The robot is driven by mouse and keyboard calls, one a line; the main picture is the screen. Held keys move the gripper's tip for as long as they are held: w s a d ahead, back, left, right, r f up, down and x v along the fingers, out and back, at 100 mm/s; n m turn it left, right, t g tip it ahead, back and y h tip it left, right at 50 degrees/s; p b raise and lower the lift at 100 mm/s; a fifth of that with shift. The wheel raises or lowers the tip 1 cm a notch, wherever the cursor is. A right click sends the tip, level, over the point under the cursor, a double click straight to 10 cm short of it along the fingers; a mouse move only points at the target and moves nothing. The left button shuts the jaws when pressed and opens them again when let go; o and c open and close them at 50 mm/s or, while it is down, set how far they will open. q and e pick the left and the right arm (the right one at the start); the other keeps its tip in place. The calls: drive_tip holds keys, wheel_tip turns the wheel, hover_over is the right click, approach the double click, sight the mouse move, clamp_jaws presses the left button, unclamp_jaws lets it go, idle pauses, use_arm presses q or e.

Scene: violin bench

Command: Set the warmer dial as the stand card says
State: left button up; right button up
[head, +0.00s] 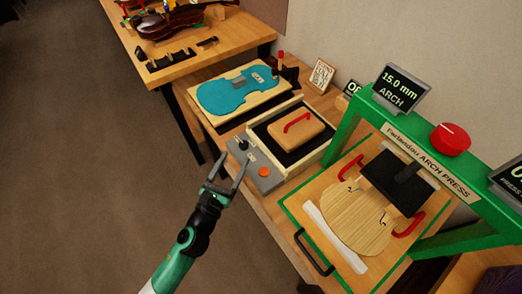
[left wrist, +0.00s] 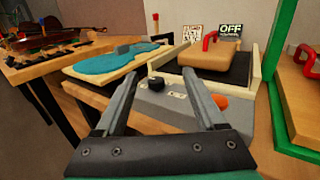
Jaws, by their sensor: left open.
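The warmer (head: 325,157) has a pale frame, a dark bed and a wooden block with a red handle on it. Its grey control panel (head: 273,184) carries a black dial (head: 243,144) and an orange button (head: 264,171). The dial also shows in the left wrist view (left wrist: 156,84), between my fingers in the picture; its pointer setting is too small to read. A white stand card (head: 321,75) stands behind the warmer, its writing not legible. A small display (left wrist: 230,30) beside it reads OFF. My left gripper (head: 232,164) is open and empty, close to the panel and dial, with no visible contact.
A blue violin-shaped piece (head: 238,90) lies on a board left of the warmer. The green arch press (head: 430,165) with a wooden plate stands at right, its screen reading 15.0 mm ARCH. A violin bench (head: 190,60) is at the back left. Open floor lies at left.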

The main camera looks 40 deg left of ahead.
use_arm(q)
drive_tip(key=b, duration=0.1)
approach(242, 148)
drive_tip(key=x, duration=1.1)
drive_tip(key=shift+w+a+f+b, duration=0.1)
drive_tip(key=shift+w+a+b, duration=0.1)
drive_tip(key=shift+w+b, duration=0.15)
use_arm(e)
drive_tip(key=f, duration=0.4)
drive_tip(key=shift+s, duration=0.4)
use_arm(q)
drive_tip(key=shift+c, duration=0.4)
clamp_jaws()
use_arm(e)
drive_tip(key=shift+r, duration=0.1)
